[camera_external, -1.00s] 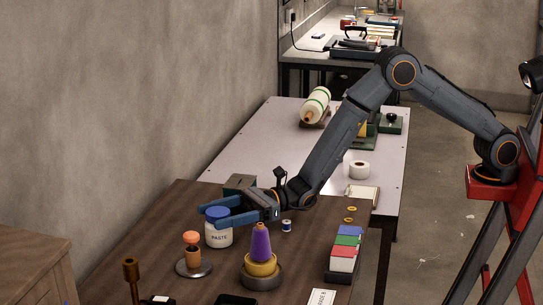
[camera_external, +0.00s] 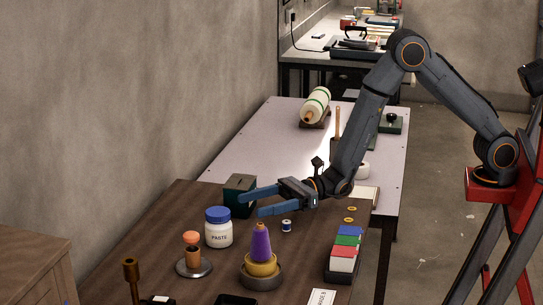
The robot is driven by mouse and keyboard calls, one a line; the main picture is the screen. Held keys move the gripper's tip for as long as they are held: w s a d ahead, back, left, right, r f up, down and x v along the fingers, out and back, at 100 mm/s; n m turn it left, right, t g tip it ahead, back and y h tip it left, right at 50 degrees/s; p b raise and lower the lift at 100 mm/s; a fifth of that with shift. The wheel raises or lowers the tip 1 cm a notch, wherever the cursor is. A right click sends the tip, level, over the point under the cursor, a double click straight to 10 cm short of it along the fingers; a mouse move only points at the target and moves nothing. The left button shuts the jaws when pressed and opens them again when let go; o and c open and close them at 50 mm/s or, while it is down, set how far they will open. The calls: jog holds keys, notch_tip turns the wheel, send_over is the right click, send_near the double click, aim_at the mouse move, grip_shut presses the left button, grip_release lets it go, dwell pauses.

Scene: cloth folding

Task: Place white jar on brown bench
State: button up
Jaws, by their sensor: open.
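The white jar (camera_external: 219,232) has a blue lid and a "PASTE" label. It stands upright on the dark brown bench (camera_external: 160,232), near its left side. My gripper (camera_external: 249,205) has blue fingers. It is open and empty, to the right of the jar and a little higher in the picture, apart from it. The fingers point left.
A dark green box (camera_external: 240,194) stands behind the jar. A purple cone on yellow and grey bowls (camera_external: 262,265), an orange-topped stand (camera_external: 193,258) and a thread spool (camera_external: 286,226) are nearby. A rack of coloured boxes (camera_external: 344,255) is at the right. A pale table (camera_external: 255,145) adjoins behind.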

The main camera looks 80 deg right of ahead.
jog(key=shift+s+d+r, duration=0.1)
jog(key=shift+s, duration=0.1)
